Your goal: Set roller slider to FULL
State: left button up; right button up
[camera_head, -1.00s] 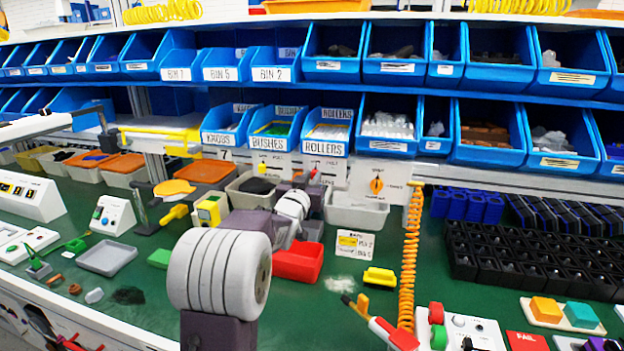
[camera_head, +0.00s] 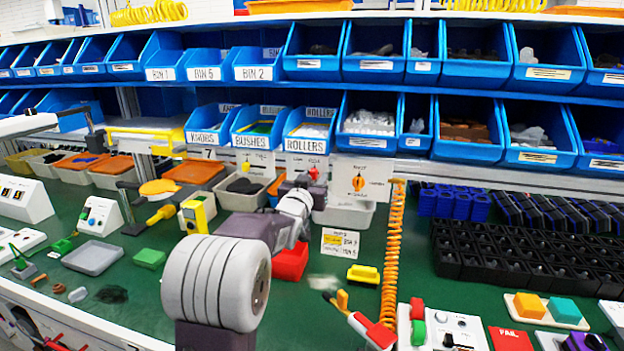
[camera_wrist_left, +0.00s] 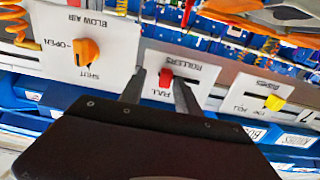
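The roller slider is a red knob (camera_head: 314,173) on a white panel (camera_head: 298,165) below the ROLLERS bin. In the left wrist view, which is upside down, the red knob (camera_wrist_left: 165,77) stands at the FULL end of its slot, beside the FULL lettering. My left gripper (camera_head: 300,184) is in front of this panel, and the arm hides part of the area below. In the left wrist view its two dark fingers (camera_wrist_left: 158,92) are apart, one on each side of the knob. Whether either touches it is unclear. My right gripper is out of view.
The BUSHES panel with its yellow slider (camera_wrist_left: 274,102) and the BLOW AIR panel with its orange knob (camera_wrist_left: 86,52) flank the roller panel. Blue bins (camera_head: 308,130) stand above. A red bin (camera_head: 290,262) and a coiled orange hose (camera_head: 392,250) are nearby.

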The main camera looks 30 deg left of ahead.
pick_arm(q)
jog(key=shift+s+a, duration=0.1)
jog(key=shift+a, duration=0.1)
jog(key=shift+s, duration=0.25)
jog(key=v, duration=0.8)
jog(key=shift+s+d, duration=0.2)
jog(key=shift+d, duration=0.05)
